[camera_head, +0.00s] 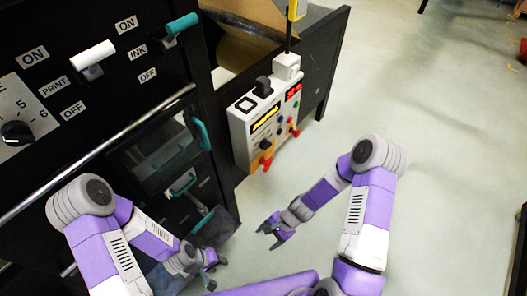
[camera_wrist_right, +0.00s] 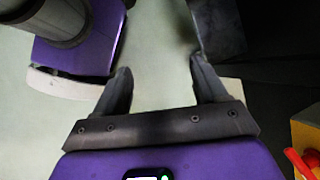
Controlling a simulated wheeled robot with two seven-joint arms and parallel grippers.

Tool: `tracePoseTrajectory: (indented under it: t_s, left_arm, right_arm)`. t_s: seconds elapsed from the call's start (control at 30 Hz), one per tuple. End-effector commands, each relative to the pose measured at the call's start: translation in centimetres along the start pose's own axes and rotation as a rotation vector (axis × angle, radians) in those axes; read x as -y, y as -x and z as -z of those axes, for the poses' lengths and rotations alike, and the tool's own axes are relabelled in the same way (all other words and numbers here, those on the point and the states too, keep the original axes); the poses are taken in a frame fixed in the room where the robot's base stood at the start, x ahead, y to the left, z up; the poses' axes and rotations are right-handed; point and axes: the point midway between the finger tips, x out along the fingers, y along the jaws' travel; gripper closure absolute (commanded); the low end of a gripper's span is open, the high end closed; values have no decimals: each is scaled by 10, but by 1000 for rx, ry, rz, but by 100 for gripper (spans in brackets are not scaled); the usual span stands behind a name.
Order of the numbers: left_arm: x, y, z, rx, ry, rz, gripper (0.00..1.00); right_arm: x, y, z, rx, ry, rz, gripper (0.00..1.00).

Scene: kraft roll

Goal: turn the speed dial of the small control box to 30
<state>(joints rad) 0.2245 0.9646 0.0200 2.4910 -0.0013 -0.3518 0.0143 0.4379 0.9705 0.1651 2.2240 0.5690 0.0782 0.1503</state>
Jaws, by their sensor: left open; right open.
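The small control box (camera_head: 241,134) is white and hangs on the dark machine's side, right of centre in the head view. My right gripper (camera_head: 269,234) is open and empty, below and apart from the box. In the right wrist view its fingers (camera_wrist_right: 160,80) are spread over floor. My left gripper (camera_head: 213,273) is open, low and left of the right one.
The black machine panel (camera_head: 100,90) fills the left, with ON/OFF levers, a numbered black dial (camera_head: 15,133) and a long metal rail. A brown roll (camera_head: 245,48) sits behind the box. A yellow block with a red part (camera_wrist_right: 305,135) edges the wrist view. Floor at right is clear.

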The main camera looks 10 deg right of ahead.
Motion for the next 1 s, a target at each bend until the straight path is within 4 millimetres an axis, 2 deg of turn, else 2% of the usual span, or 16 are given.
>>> tracePoseTrajectory:
  t_s: [0.03,0.17,0.2,0.27,0.3,0.4,0.5,0.63,0.73,1.0]
  left_arm:
    - [8,-22,1,1,0,0,57]
    - [19,-50,2,0,0,0,57]
    - [22,-58,2,0,1,0,57]
    - [26,-70,3,0,1,0,57]
    - [29,-76,4,0,1,0,57]
    - [34,-90,4,0,0,0,57]
    - [37,-98,5,-1,0,0,57]
    - [38,-102,5,-1,0,0,57]
    - [39,-105,5,-1,0,0,57]
    - [44,-117,6,-1,0,0,57]
  right_arm:
    - [17,-14,18,57,-155,67,28]
    - [80,-6,49,263,-538,285,28]
    - [101,3,62,334,-641,365,28]
    - [129,22,84,442,-774,490,28]
    - [146,37,99,512,-847,573,28]
    - [176,78,137,669,-979,765,28]
    - [192,114,166,787,-1050,911,28]
    - [200,142,185,870,-1086,1014,28]
    - [208,146,189,891,-1092,1036,28]
    - [248,133,185,890,-1091,1034,28]
